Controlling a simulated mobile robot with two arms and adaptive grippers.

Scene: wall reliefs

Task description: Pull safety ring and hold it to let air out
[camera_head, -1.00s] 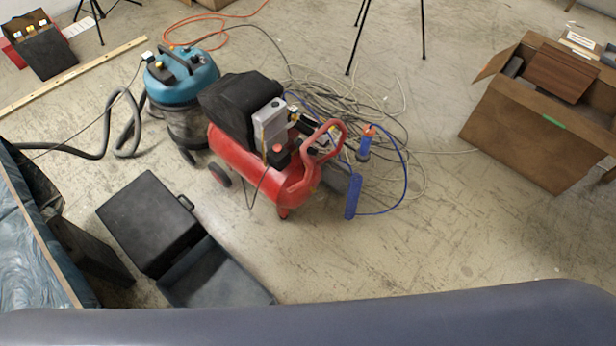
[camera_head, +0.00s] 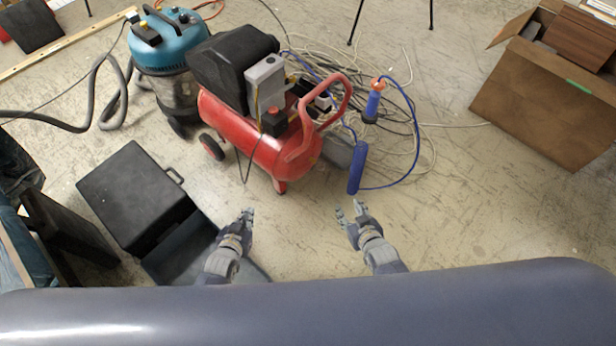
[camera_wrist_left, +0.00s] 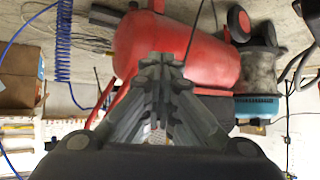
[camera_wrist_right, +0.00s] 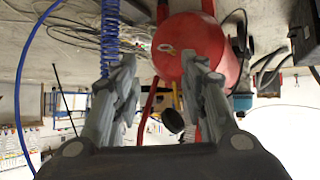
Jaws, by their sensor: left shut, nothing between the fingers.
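The red air compressor (camera_head: 255,140) stands on the floor in the middle of the head view, with a grey switch box (camera_head: 265,80) and a red curved handle (camera_head: 335,105). The safety ring is too small to make out. My left gripper (camera_head: 248,215) is in front of the compressor, left of its front foot, apart from it. In the left wrist view its fingers (camera_wrist_left: 160,62) are together and empty, with the red tank (camera_wrist_left: 180,45) behind. My right gripper (camera_head: 349,210) is to the right, below the blue coiled hose (camera_head: 357,168). In the right wrist view its fingers (camera_wrist_right: 157,68) are apart and empty.
An open black case (camera_head: 140,195) lies on the floor at left. A blue vacuum cleaner (camera_head: 170,45) stands behind it. Tangled cables and a blue hose (camera_head: 415,120) lie right of the compressor. A cardboard box (camera_head: 545,105) stands at right. The floor at front right is clear.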

